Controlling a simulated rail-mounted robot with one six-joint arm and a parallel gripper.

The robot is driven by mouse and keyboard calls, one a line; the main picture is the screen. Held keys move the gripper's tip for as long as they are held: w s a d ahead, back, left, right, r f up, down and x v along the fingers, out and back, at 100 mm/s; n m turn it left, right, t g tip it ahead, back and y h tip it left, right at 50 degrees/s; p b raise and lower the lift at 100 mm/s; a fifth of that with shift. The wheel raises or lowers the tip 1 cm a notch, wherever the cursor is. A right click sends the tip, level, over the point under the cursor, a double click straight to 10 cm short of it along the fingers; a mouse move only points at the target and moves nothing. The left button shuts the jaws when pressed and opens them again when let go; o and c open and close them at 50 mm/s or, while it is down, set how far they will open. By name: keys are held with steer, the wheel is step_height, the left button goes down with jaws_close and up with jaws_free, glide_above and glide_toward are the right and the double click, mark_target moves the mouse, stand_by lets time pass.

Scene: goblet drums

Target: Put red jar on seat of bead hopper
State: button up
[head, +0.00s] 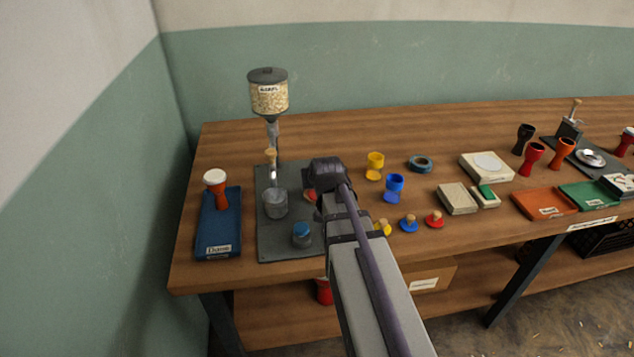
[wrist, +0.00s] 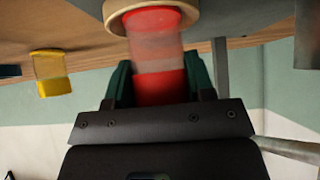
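The red jar (wrist: 158,86), clear in its middle with red ends, is between the green fingers of my gripper (wrist: 159,82) in the wrist view, which shows the scene upside down. The fingers press against its sides. The jar's table-side end overlaps a pale round ring (wrist: 112,18), which looks like the seat; I cannot tell whether it rests there or is just above. In the head view a bit of red (head: 310,195) shows beside my wrist, which hides the rest. The bead hopper (head: 269,98), filled with pale beads, stands over a dark grey base plate (head: 290,245).
A grey cup (head: 275,204) and a blue-topped grey piece (head: 302,234) sit on the plate. A blue case (head: 218,225) with a drum lies left. A yellow jar (head: 375,160) and a blue jar (head: 395,183) stand right, near small coloured stoppers (head: 409,223).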

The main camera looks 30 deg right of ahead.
steer(key=o, duration=0.5)
steer(key=shift+c, duration=0.2)
steer(key=shift+r, duration=0.1)
steer(key=shift+s+r+p, duration=0.15)
steer(key=shift+r+p, duration=0.2)
steer(key=shift+p, duration=0.15)
steer(key=p+v, duration=0.4)
steer(key=v, duration=0.3)
steer(key=shift+p, duration=0.35)
steer(key=shift+f, duration=0.1)
